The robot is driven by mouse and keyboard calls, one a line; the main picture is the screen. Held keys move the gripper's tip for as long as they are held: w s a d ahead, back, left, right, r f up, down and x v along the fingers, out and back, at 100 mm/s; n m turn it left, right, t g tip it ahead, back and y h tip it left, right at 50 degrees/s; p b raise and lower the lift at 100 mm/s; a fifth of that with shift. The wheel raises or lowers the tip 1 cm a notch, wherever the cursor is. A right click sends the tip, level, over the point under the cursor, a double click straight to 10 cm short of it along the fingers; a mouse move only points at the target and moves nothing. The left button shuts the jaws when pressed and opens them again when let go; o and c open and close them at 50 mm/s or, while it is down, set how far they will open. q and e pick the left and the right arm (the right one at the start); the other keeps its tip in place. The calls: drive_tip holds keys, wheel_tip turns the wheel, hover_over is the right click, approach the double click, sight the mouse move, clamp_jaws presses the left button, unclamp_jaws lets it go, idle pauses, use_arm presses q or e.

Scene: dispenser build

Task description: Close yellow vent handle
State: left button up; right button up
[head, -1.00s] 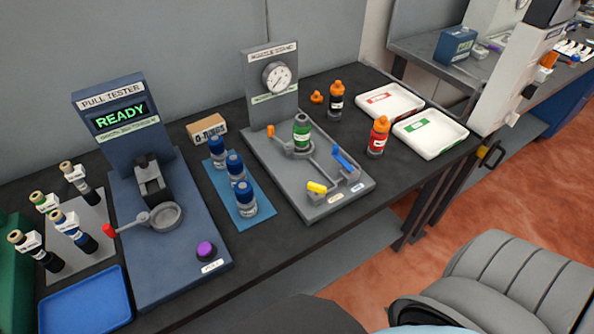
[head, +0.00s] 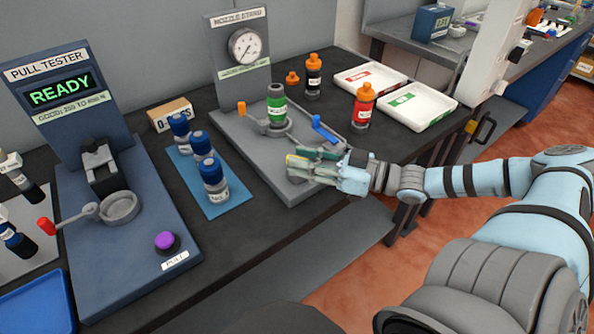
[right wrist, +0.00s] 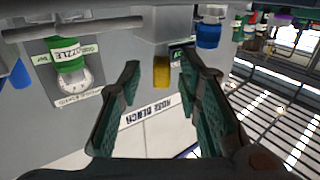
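The yellow vent handle (right wrist: 161,72) shows in the right wrist view, beyond and between the two fingers of my right gripper (right wrist: 155,75). In the head view the right gripper (head: 304,161) is at the front of the grey nozzle stand (head: 246,155), coming in from the right. Its fingers are apart and it largely covers the yellow handle; only a little yellow shows by the fingertips. I cannot tell whether a finger touches the handle. A blue handle (head: 326,130) stands raised just behind the gripper. My left gripper is out of view.
A green-labelled bottle (head: 277,107) stands in the nozzle stand beside an orange handle (head: 242,108). A red bottle (head: 362,107) stands right of the stand. Blue-capped bottles (head: 212,178) stand on a blue mat to its left. White trays (head: 417,105) lie to the right.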

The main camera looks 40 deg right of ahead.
drive_tip(key=shift+b+x, duration=0.55)
drive_tip(key=shift+x, duration=0.25)
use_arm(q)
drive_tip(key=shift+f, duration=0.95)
use_arm(e)
drive_tip(key=shift+r, duration=0.1)
drive_tip(key=shift+c, duration=0.6)
clamp_jaws()
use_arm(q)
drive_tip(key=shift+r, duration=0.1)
